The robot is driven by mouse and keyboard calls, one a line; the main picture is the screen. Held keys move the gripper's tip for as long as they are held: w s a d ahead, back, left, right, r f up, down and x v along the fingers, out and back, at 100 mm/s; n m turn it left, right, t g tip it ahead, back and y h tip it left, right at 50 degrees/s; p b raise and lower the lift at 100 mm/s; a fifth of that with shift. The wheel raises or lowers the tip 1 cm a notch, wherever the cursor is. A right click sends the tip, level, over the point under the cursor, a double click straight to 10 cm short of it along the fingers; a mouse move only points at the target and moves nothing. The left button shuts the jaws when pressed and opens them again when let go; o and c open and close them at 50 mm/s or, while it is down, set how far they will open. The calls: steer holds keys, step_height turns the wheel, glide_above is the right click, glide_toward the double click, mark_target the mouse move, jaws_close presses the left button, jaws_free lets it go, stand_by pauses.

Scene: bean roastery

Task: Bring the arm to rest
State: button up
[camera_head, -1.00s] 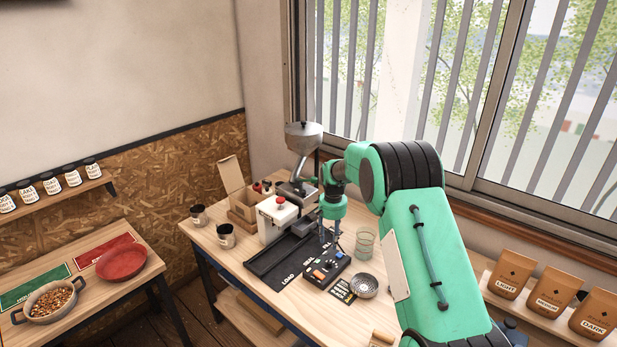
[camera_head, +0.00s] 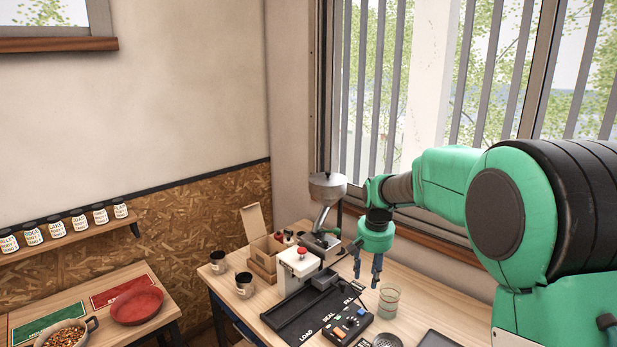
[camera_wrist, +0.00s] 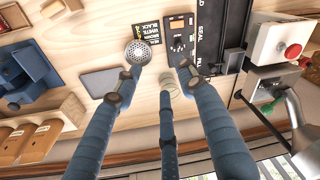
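My green arm reaches in from the right over the workbench (camera_head: 410,300). My gripper (camera_head: 367,278) hangs fingers-down above the bench, behind the black control box and near the clear glass (camera_head: 389,301). In the wrist view my gripper (camera_wrist: 157,72) has its dark blue fingers spread, with nothing held between them. The glass (camera_wrist: 172,84) shows beyond the fingertips, partly hidden by a finger.
A white press with a red knob (camera_head: 299,265), a black tray (camera_head: 297,318), a button box (camera_head: 347,325) and a metal grinder hopper (camera_head: 327,188) stand close by. A perforated metal cup (camera_head: 387,341) is at the front. The window (camera_head: 440,90) is behind my arm.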

steer(key=s+d+r+n+t+b, duration=0.1)
steer(key=s+r, duration=0.5)
steer(key=s, duration=0.5)
steer(key=s+d+r+t+b, duration=0.1)
steer(key=s+r, duration=0.4)
steer(key=s, duration=0.6)
steer(key=s+f+n+t+b, duration=0.1)
steer(key=s+f, duration=0.3)
steer(key=s, duration=1.8)
steer(key=shift+s+d+f+t+b, duration=0.2)
steer(key=shift+s+d+t+b, duration=0.25)
steer(key=shift+b, duration=0.35)
